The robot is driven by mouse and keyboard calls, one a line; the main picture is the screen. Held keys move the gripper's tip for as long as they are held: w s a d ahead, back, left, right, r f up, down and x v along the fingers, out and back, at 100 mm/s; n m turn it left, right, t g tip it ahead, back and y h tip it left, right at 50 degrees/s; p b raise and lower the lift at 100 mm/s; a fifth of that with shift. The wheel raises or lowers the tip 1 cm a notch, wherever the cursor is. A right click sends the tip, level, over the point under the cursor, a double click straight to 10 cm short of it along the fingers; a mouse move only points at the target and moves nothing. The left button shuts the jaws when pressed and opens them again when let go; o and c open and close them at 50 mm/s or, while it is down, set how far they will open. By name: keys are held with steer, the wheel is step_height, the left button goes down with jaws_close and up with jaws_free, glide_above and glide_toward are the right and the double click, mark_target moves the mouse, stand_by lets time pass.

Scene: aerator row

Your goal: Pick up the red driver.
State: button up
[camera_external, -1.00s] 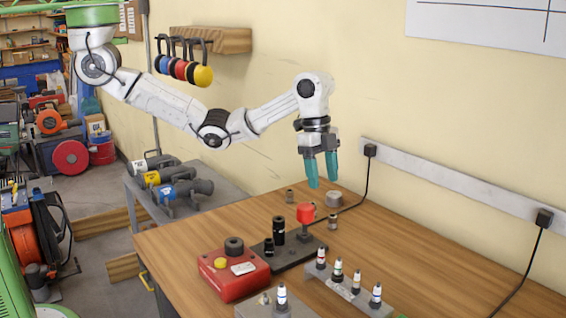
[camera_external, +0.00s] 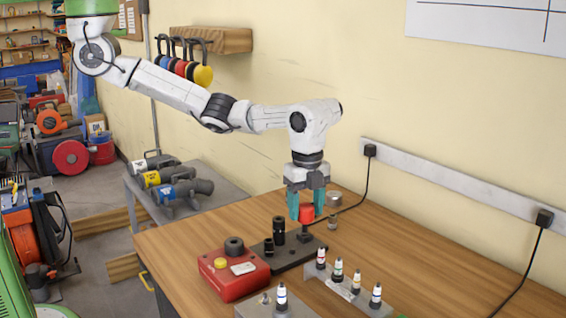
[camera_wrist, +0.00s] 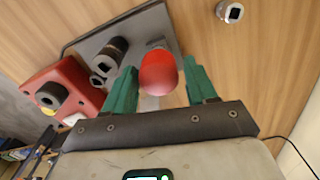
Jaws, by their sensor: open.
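The red driver (camera_external: 306,213) stands upright in the dark holder plate (camera_external: 290,259) on the wooden table. Its red rounded head also shows in the wrist view (camera_wrist: 158,73). My gripper (camera_external: 306,214) points down over it with its teal fingers apart. One finger is on each side of the red head. In the wrist view my gripper (camera_wrist: 162,90) has a visible gap between the head and each finger. The driver's lower part is mostly hidden behind its head in the wrist view.
Black sockets (camera_external: 278,231) stand on the same plate, left of the driver. A red box (camera_external: 234,276) with a yellow button is farther left. A rack of small bottles (camera_external: 350,287) is in front. A small metal piece (camera_external: 332,222) stands to the right. Bare table lies at the right.

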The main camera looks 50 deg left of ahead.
mark_target(305, 220)
steer(key=shift+f+p, duration=0.35)
steer(key=shift+f, duration=1.65)
steer(key=shift+c, duration=0.3)
steer(key=c, duration=0.9)
steer(key=shift+o, duration=0.2)
steer(key=shift+r, duration=0.1)
